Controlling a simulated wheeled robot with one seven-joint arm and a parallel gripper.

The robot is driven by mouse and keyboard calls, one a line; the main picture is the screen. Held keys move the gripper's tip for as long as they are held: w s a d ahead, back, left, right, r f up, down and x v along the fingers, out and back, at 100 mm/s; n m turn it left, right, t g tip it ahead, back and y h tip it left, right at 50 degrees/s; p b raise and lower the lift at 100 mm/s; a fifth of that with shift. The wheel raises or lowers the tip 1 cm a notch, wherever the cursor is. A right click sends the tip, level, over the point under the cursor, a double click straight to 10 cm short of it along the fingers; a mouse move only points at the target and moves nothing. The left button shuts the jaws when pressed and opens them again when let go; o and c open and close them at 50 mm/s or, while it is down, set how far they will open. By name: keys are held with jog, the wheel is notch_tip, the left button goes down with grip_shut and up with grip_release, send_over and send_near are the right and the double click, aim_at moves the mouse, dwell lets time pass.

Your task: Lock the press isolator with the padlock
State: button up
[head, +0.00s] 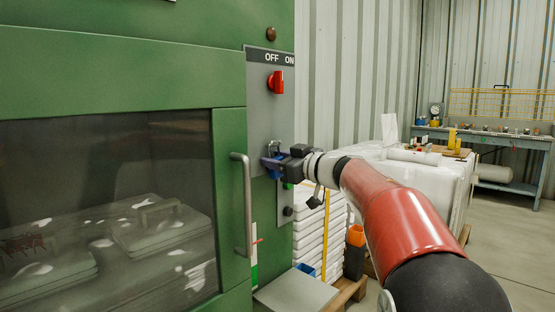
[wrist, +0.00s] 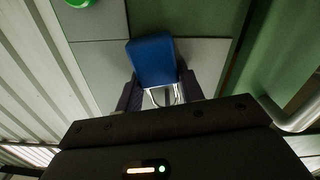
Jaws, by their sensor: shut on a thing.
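The red press isolator switch (head: 275,82) sits on a grey panel (head: 261,122) at the press's right edge, under the words OFF and ON. I cannot tell for sure which word its handle points to. My gripper (head: 279,162) is in front of the panel, below the isolator and apart from it. It is shut on the padlock (head: 269,163), which has a blue body and a steel shackle showing above it. In the wrist view the padlock's blue body (wrist: 152,62) sticks out beyond the fingers, with the shackle between them. The isolator is not visible in the wrist view.
The green press door has a vertical steel handle (head: 242,203) left of my gripper. A green button (wrist: 80,2) and a dark knob (head: 288,211) are on the panel. White stacked bags (head: 309,235) and a wrapped pallet load (head: 440,194) stand to the right.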

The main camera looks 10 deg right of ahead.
jog(key=shift+f, duration=0.15)
jog(key=o, duration=1.1)
jog(key=shift+w+a, duration=0.1)
jog(key=s+d+r+m+t+h, duration=0.1)
jog(key=s+d+m+t+h, duration=0.3)
jog(key=s+d+m+h, duration=0.55)
jog(key=s+a+f+g, duration=0.3)
jog(key=s+f+g, duration=0.1)
jog(key=s+f, duration=0.5)
jog(key=s+a+f+g, duration=0.3)
jog(key=s+f+g, duration=0.1)
jog(key=s+f, duration=0.6)
jog(key=s+a+f+g+h, duration=0.1)
jog(key=s+a+f+g, duration=0.2)
jog(key=s+f, duration=0.7)
jog(key=shift+s+f+g, duration=0.2)
jog(key=shift+s+g, duration=0.6)
jog(key=shift+g, duration=0.2)
